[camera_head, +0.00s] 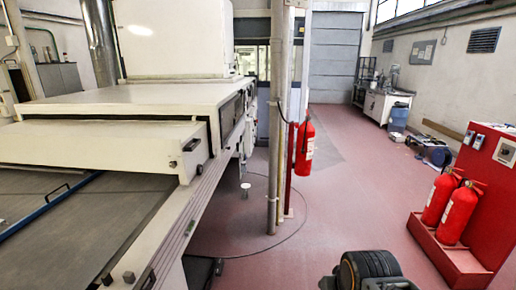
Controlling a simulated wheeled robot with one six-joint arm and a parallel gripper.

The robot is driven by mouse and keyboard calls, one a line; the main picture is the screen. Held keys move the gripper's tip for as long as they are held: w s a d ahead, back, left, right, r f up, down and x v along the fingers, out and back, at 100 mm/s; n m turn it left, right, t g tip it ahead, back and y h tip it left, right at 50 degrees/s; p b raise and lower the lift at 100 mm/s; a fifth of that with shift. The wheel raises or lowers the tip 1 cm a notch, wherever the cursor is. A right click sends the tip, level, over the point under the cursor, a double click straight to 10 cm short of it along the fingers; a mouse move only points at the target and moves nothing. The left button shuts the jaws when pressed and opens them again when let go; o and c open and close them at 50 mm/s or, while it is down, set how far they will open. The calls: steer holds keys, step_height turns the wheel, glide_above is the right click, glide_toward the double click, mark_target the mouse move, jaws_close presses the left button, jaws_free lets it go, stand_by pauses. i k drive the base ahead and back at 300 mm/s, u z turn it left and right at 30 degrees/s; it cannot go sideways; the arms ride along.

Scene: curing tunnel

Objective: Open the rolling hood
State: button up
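A low cream cover (90,144), which looks like the rolling hood, sits over the flat grey bed (120,215) of the long machine at left. Its end face carries a small dark handle (193,144). The cover's left end is cut off by the picture. My gripper does not show; only a dark rounded part, likely of my arm, shows at the bottom edge.
A metal post (274,130) with a hanging red extinguisher (305,146) stands right of the machine. A red stand (460,258) with two extinguishers (458,213) is at right. A bench (385,106) stands at the back right. The reddish floor between is clear.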

mark_target(140, 146)
steer(key=z, duration=0.4)
steer(key=i, duration=1.3)
steer(key=u, duration=1.8)
steer(key=i, duration=0.75)
steer(key=u, duration=0.8)
